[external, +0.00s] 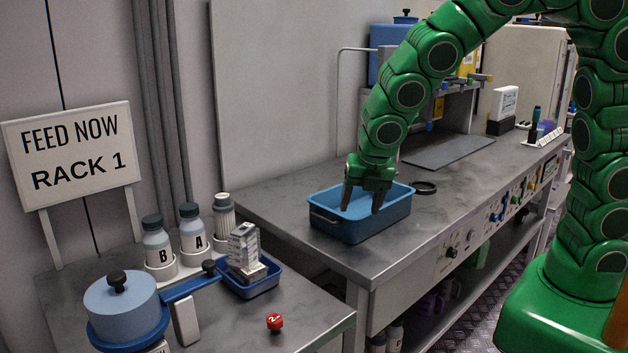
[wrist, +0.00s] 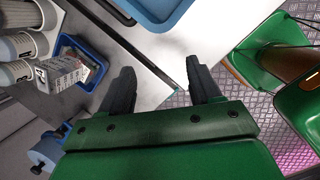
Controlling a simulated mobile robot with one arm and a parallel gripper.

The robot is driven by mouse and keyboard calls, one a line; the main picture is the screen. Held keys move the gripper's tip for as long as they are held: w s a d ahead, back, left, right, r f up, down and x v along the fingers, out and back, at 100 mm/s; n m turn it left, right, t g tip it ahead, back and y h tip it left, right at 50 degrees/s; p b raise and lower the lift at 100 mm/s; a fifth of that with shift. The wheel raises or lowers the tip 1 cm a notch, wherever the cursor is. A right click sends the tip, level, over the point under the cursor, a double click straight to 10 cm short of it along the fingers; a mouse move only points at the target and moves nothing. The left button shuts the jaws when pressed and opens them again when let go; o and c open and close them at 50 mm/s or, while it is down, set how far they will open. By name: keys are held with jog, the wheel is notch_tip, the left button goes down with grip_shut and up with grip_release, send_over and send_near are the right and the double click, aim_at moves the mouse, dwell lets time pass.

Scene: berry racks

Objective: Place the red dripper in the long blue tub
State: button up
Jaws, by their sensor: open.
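The red dripper appears to be the small red piece with a white "2" (external: 275,322) on the near left table in the external view. It does not show in the wrist view. The long blue tub (external: 365,231) stands on the grey bench, and its edge shows at the top of the wrist view (wrist: 160,12). My gripper (external: 361,207) is open and empty, its fingers pointing down. It overlaps the tub in the external view; in the wrist view the tub lies beyond the fingertips (wrist: 162,76).
A small blue tray (external: 262,288) with boxes, bottles B (external: 157,248) and A (external: 193,231), and a blue pot (external: 122,307) crowd the left table. A black ring (external: 424,188) lies beside the tub. A gap separates the table and bench. Table space around the red piece is clear.

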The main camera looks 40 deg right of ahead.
jog(key=a+f+n+y, duration=0.1)
jog(key=a+f+n, duration=0.15)
jog(key=a, duration=0.25)
jog(key=a+f+n, duration=0.1)
jog(key=a+n, duration=0.3)
jog(key=a, duration=0.2)
jog(key=n+y, duration=0.2)
jog(key=n, duration=0.6)
send_near(273, 318)
jog(key=f, duration=0.2)
jog(key=shift+s+a+f+t, duration=0.15)
jog(key=shift+a+f, duration=0.15)
jog(key=shift+f, duration=0.2)
jog(key=shift+w+a+f+t, duration=0.15)
jog(key=shift+a+f, duration=0.15)
jog(key=shift+f, duration=0.2)
jog(key=shift+w+d+x, duration=0.1)
jog(key=shift+w+x, duration=0.1)
jog(key=shift+x, duration=1.1)
jog(key=shift+w+d+x, duration=0.1)
jog(key=shift+w+x, duration=0.1)
jog(key=shift+x, duration=1.1)
jog(key=shift+r, duration=0.1)
grip_shut()
jog(key=shift+r, duration=0.1)
